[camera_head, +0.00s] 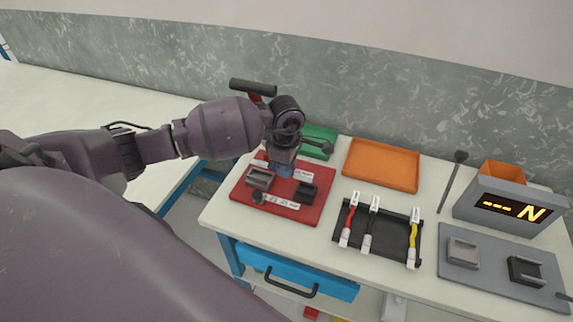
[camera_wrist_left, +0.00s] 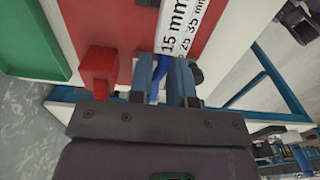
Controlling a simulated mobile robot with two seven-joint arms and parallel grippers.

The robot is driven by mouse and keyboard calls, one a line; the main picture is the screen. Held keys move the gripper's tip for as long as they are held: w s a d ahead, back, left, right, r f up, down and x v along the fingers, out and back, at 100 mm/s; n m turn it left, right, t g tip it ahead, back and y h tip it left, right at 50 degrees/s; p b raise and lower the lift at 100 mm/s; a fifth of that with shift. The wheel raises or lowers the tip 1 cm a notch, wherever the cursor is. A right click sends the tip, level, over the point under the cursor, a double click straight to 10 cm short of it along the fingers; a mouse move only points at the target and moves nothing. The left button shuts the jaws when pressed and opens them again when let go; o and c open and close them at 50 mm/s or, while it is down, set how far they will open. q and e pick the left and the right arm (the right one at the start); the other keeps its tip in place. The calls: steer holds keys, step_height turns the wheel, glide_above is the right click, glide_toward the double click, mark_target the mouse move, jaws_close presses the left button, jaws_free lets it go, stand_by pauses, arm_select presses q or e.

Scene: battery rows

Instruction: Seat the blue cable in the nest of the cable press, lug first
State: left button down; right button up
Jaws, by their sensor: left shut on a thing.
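My left gripper (camera_head: 283,172) is over the plate, between and behind the two blocks. In the left wrist view my left gripper (camera_wrist_left: 164,65) is shut on the blue cable (camera_wrist_left: 161,70). Only a short blue piece shows between the fingers. The lug is hidden, and I cannot tell whether it touches a nest. My right gripper is not in view.
A black rack (camera_head: 391,224) holds red, black and yellow cables. An orange tray (camera_head: 381,165) and a green tray (camera_head: 321,136) lie behind. A grey station with a lit display (camera_head: 511,207) stands right. A black-gripped lever (camera_head: 253,87) rises behind my left wrist.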

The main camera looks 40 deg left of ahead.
arm_select(q)
steer(key=shift+a+f, duration=0.2)
steer(key=shift+a, duration=0.1)
steer(key=shift+f, duration=0.3)
steer(key=shift+w+a+f+b, duration=0.1)
steer(key=shift+f+b, duration=0.5)
steer(key=shift+f, duration=0.05)
steer(key=shift+f+b, duration=0.3)
steer(key=shift+f, duration=0.35)
steer(key=shift+f+b, duration=0.35)
steer(key=shift+f, duration=0.35)
steer(key=c, duration=1)
jaws_free()
